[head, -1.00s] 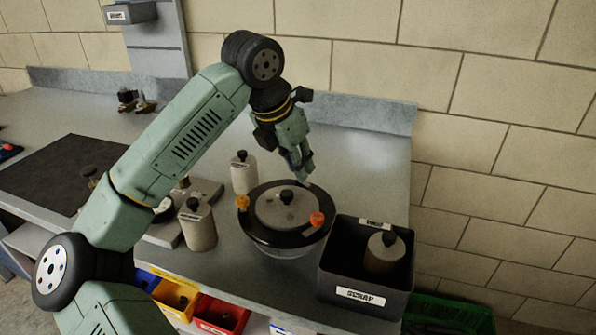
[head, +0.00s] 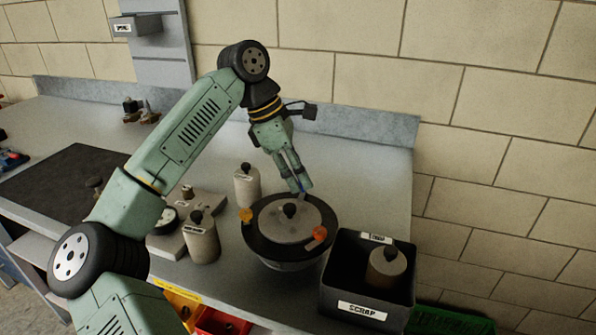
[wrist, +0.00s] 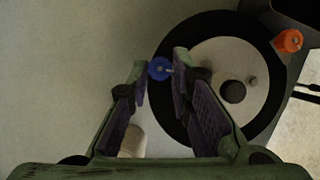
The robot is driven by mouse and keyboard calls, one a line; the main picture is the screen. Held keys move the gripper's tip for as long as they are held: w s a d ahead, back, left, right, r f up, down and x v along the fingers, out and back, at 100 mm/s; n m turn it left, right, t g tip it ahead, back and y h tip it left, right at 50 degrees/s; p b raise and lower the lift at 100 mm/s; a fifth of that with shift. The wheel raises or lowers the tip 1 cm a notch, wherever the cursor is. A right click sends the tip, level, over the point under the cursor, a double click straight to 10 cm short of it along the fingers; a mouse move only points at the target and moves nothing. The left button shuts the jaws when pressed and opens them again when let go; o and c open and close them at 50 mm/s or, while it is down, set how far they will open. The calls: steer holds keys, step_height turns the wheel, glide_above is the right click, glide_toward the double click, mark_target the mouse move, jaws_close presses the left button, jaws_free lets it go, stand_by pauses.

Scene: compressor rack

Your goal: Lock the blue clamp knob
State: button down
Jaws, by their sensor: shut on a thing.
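The blue clamp knob (wrist: 160,69) shows in the wrist view between the two fingertips, at the rim of a round black-ringed pot. My gripper (wrist: 161,72) is shut on it. In the head view my gripper (head: 300,188) points down at the far rim of the pot (head: 262,243), and its fingers hide most of the knob. An orange knob (head: 319,233) sits at the right of the rim, and a yellow-orange knob (head: 246,215) at the left. The pot's grey lid (head: 300,222) has a black centre knob (head: 290,210).
A black scrap bin (head: 345,290) with a canister inside stands right of the pot. A pale canister (head: 246,187) stands close to the left of my gripper, and another (head: 201,240) nearer the front. The bench behind the pot is clear.

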steer(key=shift+m, duration=0.5)
steer(key=shift+g, duration=0.3)
steer(key=c, duration=1.4)
jaws_free()
steer(key=shift+c, duration=0.2)
steer(key=v, duration=1.2)
